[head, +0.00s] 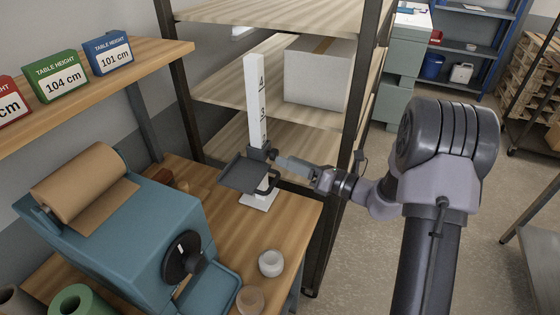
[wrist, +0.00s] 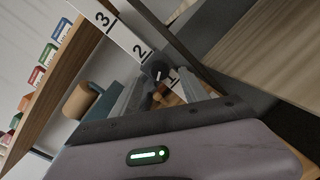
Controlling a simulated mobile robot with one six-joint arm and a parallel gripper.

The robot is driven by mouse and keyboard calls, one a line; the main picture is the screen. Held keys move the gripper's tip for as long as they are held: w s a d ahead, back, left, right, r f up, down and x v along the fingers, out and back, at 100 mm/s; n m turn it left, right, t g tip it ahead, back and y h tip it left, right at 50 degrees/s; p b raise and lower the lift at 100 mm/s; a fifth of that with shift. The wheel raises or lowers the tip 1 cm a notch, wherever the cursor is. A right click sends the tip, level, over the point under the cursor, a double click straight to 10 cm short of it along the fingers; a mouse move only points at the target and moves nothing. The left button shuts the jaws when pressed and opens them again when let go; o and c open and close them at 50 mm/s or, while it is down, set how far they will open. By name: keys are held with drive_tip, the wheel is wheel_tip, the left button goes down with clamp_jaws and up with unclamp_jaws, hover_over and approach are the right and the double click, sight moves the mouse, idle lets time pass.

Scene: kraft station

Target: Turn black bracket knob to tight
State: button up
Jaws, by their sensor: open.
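A white post with printed numbers (head: 256,95) stands on a white base on the wooden bench; it also shows in the wrist view (wrist: 122,38). A black bracket with a flat plate (head: 243,175) sits low on the post. The bracket's round black knob (wrist: 155,70) bears a pale line and faces my gripper. My gripper (head: 281,160) is open beside the post, coming from the right. In the wrist view its fingers (wrist: 158,88) lie on either side of the knob's lower part; I cannot tell whether they touch it.
A teal machine with a brown paper roll (head: 85,190) and a black dial stands at the left. Tape rolls (head: 271,263) lie at the bench's front. A wooden shelf with a white box (head: 318,75) rises close behind the post. Coloured height signs (head: 108,53) stand on the upper left shelf.

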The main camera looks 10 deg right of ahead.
sight(272, 154)
drive_tip(key=x, duration=0.3)
drive_tip(key=shift+w+a, duration=0.25)
clamp_jaws()
